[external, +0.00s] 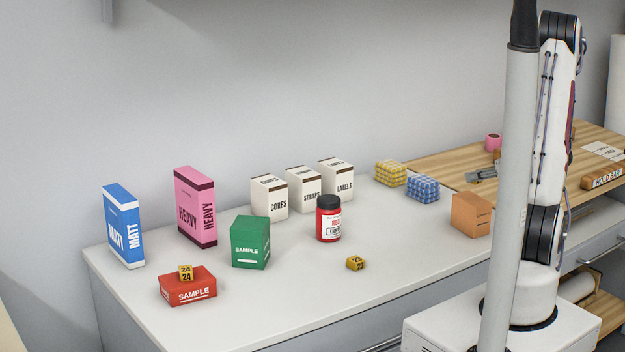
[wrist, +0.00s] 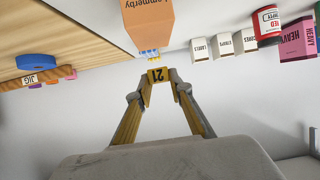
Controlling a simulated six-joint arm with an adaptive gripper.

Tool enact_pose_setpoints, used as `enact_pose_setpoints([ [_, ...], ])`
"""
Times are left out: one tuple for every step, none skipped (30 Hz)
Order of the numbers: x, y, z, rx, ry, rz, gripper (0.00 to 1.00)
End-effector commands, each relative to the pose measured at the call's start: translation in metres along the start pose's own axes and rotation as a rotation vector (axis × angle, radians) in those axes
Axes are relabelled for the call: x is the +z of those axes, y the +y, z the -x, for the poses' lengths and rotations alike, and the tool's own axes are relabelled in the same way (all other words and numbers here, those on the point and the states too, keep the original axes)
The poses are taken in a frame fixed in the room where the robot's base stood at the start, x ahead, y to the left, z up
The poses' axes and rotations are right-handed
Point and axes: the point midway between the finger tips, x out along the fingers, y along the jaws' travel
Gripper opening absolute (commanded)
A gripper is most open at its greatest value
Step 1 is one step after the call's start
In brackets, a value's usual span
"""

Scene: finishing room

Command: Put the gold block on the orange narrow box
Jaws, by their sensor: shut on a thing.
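A gold block marked 21 (wrist: 158,75) sits between the fingertips of my gripper (wrist: 159,84) in the wrist view. My gripper is shut on it. The orange narrow box (external: 472,214) stands on the white bench, left of my arm, in the external view. It also shows at the top of the wrist view, which appears upside down, apart from the held block. Nothing shows on top of the box in the external view. My gripper and the held block are not visible in the external view.
Another gold block (external: 355,263) lies on the bench, and one marked 24 (external: 186,273) sits on the red sample box (external: 188,290). A red jar (external: 328,218) and blue blocks (external: 423,188) stand nearby. A grey post (external: 508,190) crosses in front of my arm.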

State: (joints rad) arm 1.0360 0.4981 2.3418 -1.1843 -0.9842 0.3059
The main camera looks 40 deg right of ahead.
Motion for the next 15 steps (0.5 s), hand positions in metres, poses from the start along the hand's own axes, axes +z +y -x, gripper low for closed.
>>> enact_pose_setpoints([
  [-0.001,0.000,0.000,0.000,0.001,0.001,0.00],
  [0.000,0.000,0.000,0.000,0.001,0.000,0.00],
  [0.000,0.000,0.000,0.000,0.001,0.000,0.00],
  [0.001,0.000,-0.001,0.000,0.001,0.000,0.00],
  [0.002,0.000,-0.001,0.000,0.000,0.000,0.00],
  [0.003,0.000,-0.002,0.000,0.000,-0.001,0.00],
  [0.005,0.000,-0.002,0.000,0.000,-0.002,0.00],
  [0.006,0.000,-0.003,0.000,0.000,-0.002,0.00],
  [0.009,0.000,-0.004,-0.001,-0.001,-0.002,0.00],
  [0.011,0.000,-0.005,-0.001,-0.001,-0.002,0.00],
  [0.014,0.000,-0.007,-0.001,-0.001,-0.002,0.00],
  [0.017,0.000,-0.008,-0.001,-0.001,-0.003,0.00],
  [0.019,0.000,-0.009,-0.001,0.000,-0.002,0.00],
  [0.022,0.000,-0.011,-0.001,0.000,-0.002,0.00],
  [0.025,0.000,-0.012,-0.001,0.000,-0.003,0.00],
])
